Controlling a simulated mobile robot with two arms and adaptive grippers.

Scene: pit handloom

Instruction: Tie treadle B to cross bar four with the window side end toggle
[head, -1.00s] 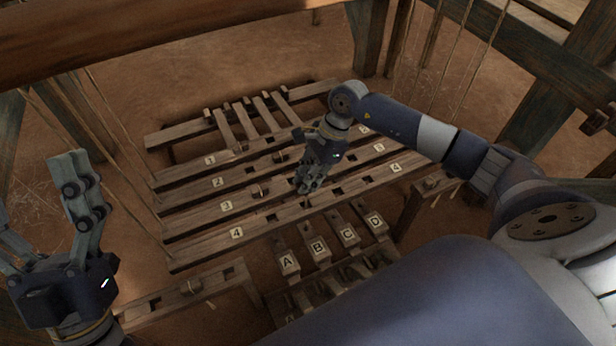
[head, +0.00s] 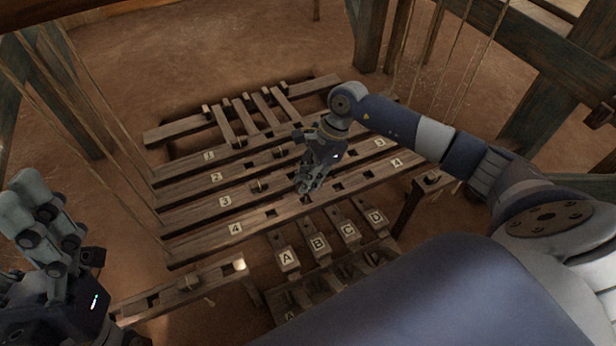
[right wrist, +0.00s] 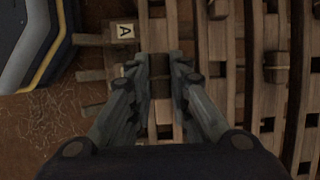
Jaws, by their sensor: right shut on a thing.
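Cross bar four (head: 200,246) is the nearest of several long slotted bars, with a "4" tag near each end. Treadle B (head: 311,228) lies in front of it, between treadles A and C. My right gripper (head: 306,194) points down at the middle of bar four, behind treadles A and B. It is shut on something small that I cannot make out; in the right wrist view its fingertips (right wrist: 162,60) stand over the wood. My left gripper (head: 45,215) is at the left edge, away from the bars; its opening is unclear.
Treadles A (head: 288,258), C (head: 348,231) and D (head: 376,217) flank B closely. A toggle sits on the left side rail (head: 160,301). Cords hang at left and right. Wooden posts stand around the pit. Bare floor lies beyond the bars.

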